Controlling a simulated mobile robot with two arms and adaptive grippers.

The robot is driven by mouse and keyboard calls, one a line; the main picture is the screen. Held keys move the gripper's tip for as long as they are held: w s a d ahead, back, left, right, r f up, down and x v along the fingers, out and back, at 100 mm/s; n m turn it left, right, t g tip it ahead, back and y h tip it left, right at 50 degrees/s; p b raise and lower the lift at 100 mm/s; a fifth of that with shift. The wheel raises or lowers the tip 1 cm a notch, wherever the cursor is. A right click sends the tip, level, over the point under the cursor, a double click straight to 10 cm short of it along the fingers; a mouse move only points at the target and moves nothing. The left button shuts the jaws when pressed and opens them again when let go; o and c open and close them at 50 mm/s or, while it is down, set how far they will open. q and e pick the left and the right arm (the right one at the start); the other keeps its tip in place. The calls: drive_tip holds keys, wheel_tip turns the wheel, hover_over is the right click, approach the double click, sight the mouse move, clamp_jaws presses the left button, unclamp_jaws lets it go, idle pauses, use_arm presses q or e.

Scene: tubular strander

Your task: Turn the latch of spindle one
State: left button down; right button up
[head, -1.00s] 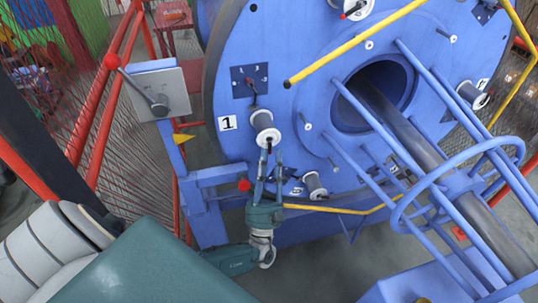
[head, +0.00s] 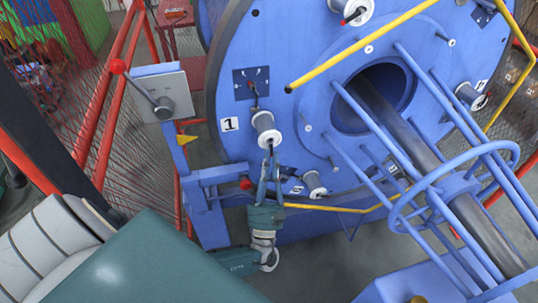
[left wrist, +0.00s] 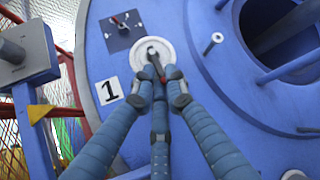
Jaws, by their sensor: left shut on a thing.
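Spindle one holds a white-flanged spool (head: 264,126) beside the "1" label (head: 229,124) on the big blue disc. In the left wrist view the spool's round white flange (left wrist: 141,51) faces me. Its latch (left wrist: 154,62), a small dark and red lever, stands at the flange's centre. My left gripper (head: 267,154) reaches up from below to the front end of the spool. In the left wrist view its blue fingers are shut on the latch, and the fingertips partly hide it. My right gripper is not in view.
A dark dial plate (head: 251,84) sits on the disc above the spool. A yellow bar (head: 355,47) and the blue tubular cage (head: 440,170) stand to the right. A grey box with a red-knobbed lever (head: 161,98) and a red mesh fence (head: 115,120) are at the left.

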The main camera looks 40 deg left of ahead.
use_arm(q)
wheel_tip(320, 180, up, 7)
drive_tip(key=s+d+n+g+h+p, duration=0.1)
drive_tip(key=n+g+h+p, duration=0.4)
drive_tip(key=g+p, duration=0.8)
drive_tip(key=shift+s+d+g+h+p, duration=0.4)
drive_tip(key=shift+d+h+p, duration=0.5)
drive_tip(key=shift+h, duration=0.6)
drive_tip(key=shift+a+r, duration=0.1)
drive_tip(key=c, duration=1.9)
unclamp_jaws()
drive_tip(key=shift+c, duration=0.2)
drive_tip(key=shift+o, duration=0.4)
drive_tip(key=shift+w, duration=0.1)
drive_tip(key=v, duration=1.2)
